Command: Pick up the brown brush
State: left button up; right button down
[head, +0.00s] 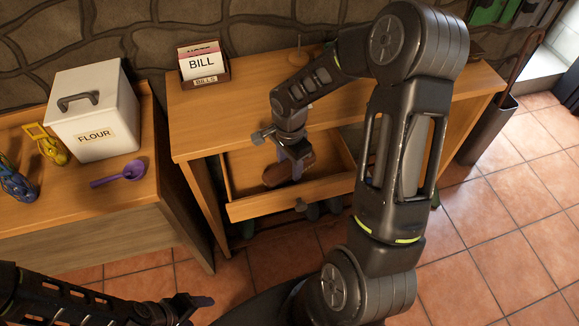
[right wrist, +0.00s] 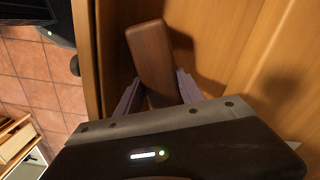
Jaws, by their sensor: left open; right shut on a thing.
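The brown brush (head: 275,177) is in the open drawer (head: 255,207), partly hidden by my right gripper (head: 297,164) in the head view. In the right wrist view the brush (right wrist: 152,55) shows as a smooth brown block between the two fingers of my right gripper (right wrist: 158,90), which is shut on it. Any bristles are hidden. My left gripper (head: 198,304) is open and empty, low over the tiled floor at the bottom left of the head view.
At left, another wooden unit holds a flour tin (head: 95,110), a purple scoop (head: 120,173) and yellow and blue items. A dark bin (head: 487,130) stands right of the desk.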

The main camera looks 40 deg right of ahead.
aim_at(290, 163)
notch_tip(290, 163, up, 9)
jog(key=shift+r+b, duration=0.2)
jog(key=shift+b, duration=0.3)
dwell(0.7)
jog(key=shift+s+n, duration=0.1)
jog(key=shift+n, duration=0.8)
jog(key=w+a+r+n, duration=0.2)
jog(key=w+a+n, duration=0.8)
jog(key=n, duration=0.5)
jog(key=a, duration=0.2)
jog(key=shift+w+a+r+n, duration=0.15)
jog(key=shift+w+a+n, duration=0.15)
